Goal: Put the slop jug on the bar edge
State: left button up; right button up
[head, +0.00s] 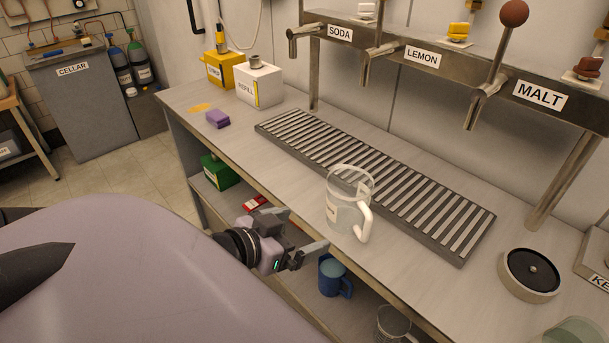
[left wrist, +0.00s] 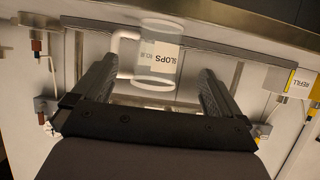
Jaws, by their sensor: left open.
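My left gripper (head: 305,230) is open at the bar edge, in front of the jug. In the left wrist view the fingers (left wrist: 158,85) point toward the jug and nothing is gripped. My right gripper is not in view.
The slatted drip tray (head: 375,185) lies behind the jug under the taps. A purple sponge-like block (head: 218,118) and a REFILL box (head: 259,85) stand at the far left. A round black-topped disc (head: 531,271) is at right. A blue mug (head: 333,277) sits on the shelf below.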

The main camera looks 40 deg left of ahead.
pick_arm(q)
jog(key=s+d+f+g, duration=0.1)
jog(key=s+d+f, duration=0.1)
jog(key=f, duration=0.4)
jog(key=s+d+f+m+g, duration=0.1)
jog(key=d+f, duration=0.3)
jog(key=f, duration=0.3)
jog(key=s+d+f+h, duration=0.1)
jog(key=s+d+f, duration=0.1)
jog(key=f, duration=0.4)
jog(key=shift+s+d+f+g, duration=0.25)
jog(key=shift+s+d+g, duration=0.15)
jog(key=shift+d, duration=0.5)
